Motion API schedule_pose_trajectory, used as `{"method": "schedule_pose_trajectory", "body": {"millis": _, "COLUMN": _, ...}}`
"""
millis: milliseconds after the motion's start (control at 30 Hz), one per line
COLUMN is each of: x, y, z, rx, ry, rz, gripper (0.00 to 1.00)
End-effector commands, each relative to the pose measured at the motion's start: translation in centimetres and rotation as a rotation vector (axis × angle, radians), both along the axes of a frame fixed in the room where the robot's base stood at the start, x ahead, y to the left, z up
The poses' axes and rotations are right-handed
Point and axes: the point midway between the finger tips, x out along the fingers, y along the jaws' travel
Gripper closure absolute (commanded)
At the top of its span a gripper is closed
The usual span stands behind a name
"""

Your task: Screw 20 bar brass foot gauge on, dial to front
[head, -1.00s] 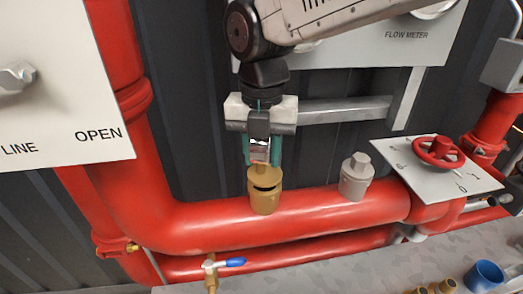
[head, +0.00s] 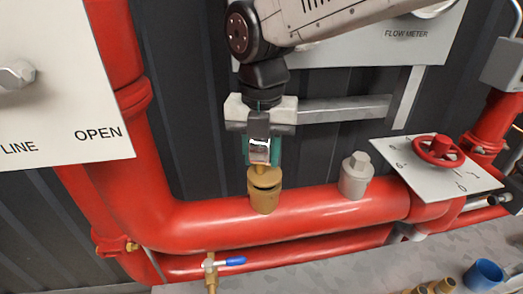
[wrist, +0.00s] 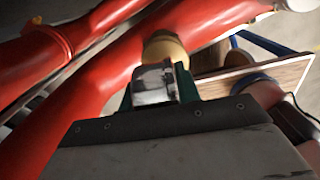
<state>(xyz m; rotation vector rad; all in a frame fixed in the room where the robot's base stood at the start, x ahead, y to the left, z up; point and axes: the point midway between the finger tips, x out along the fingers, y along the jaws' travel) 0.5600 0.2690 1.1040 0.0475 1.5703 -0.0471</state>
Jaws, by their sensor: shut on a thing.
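My gripper (head: 261,153) points straight down over the large red pipe and is shut on a small silvery gauge (head: 260,149). The gauge also shows in the wrist view (wrist: 153,84) beside a teal finger. Right below it, a brass socket (head: 264,198) stands upright on top of the pipe; it also shows in the wrist view (wrist: 166,46). The gauge's foot meets the brass top or sits just in it; I cannot tell how deep. The dial markings are too small and blurred to read, so I cannot tell which way the dial faces.
A grey hex-capped fitting (head: 356,176) stands on the pipe to the right. Further right are a white plate and a red handwheel (head: 438,151). A small valve with a blue lever (head: 231,262) sits below. A blue cup (head: 485,275) and brass parts lie at lower right.

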Motion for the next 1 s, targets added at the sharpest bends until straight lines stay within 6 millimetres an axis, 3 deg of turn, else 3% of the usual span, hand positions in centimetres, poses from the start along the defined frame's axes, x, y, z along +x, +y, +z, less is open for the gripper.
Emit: {"method": "schedule_pose_trajectory", "body": {"millis": 1000, "x": 0.00, "y": 0.00, "z": -0.93, "rx": 0.000, "ry": 0.000, "rz": 0.000, "gripper": 0.99}}
